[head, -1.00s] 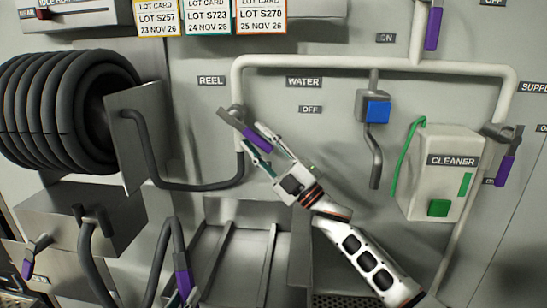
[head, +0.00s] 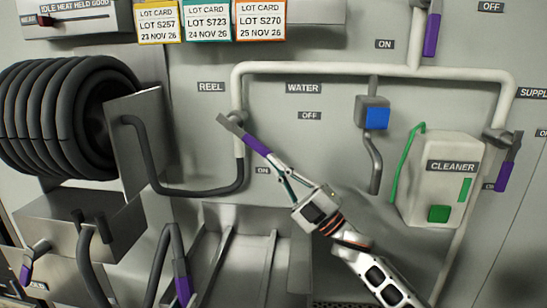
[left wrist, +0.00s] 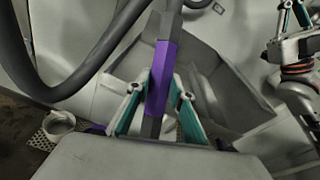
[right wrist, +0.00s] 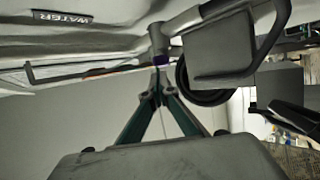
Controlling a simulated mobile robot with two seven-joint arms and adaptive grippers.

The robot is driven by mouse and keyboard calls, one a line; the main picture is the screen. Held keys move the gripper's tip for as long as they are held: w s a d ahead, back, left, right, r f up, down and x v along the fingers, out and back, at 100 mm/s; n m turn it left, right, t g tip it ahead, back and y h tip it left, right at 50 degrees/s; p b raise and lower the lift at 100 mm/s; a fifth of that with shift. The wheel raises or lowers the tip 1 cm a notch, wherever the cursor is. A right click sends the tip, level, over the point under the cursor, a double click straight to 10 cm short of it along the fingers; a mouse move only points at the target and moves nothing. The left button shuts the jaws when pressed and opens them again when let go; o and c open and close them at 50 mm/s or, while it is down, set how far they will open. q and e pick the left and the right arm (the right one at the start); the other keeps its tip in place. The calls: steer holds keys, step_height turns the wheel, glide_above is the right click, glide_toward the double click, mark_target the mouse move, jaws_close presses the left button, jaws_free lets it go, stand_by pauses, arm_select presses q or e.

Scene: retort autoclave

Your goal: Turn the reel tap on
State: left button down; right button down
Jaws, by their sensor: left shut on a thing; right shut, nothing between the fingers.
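The reel tap's lever with its purple grip (head: 256,144) slants down to the right from the white pipe below the REEL label. Its purple end lies between the OFF and ON labels, closer to ON. My right gripper (head: 282,172) is shut and empty, its tips just below right of the purple end; whether they touch is unclear. In the right wrist view, my right gripper's tips (right wrist: 158,72) meet, with a purple bit behind. My left gripper (left wrist: 156,90) is shut on a purple-gripped hose handle (left wrist: 161,70), which shows low in the head view (head: 182,289).
A dark hose reel (head: 65,115) is at the left. A blue-fronted water valve (head: 375,117) and a white cleaner box (head: 440,180) are to the right of the tap. Other purple levers (head: 508,165) sit on the pipes. A grey trough (head: 235,260) is below.

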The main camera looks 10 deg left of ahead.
mark_target(245, 136)
step_height(245, 136, up, 5)
steer(key=s+a+y, duration=0.1)
steer(key=s, duration=0.1)
steer(key=w+d+r+m+t+h, duration=0.1)
steer(key=w+r+m+t+h, duration=0.65)
steer(key=m, duration=1.25)
steer(key=s+d+r+m+g+h, duration=0.2)
steer(key=s+d+m+g+h, duration=0.3)
steer(key=s+m+g+h, duration=0.5)
steer(key=w+a+f+t, duration=0.1)
steer(key=w+a+f, duration=0.5)
steer(key=a+f, duration=0.1)
steer(key=shift+w+f+m, duration=0.3)
steer(key=shift+w+f, duration=0.05)
steer(key=shift+f, duration=0.35)
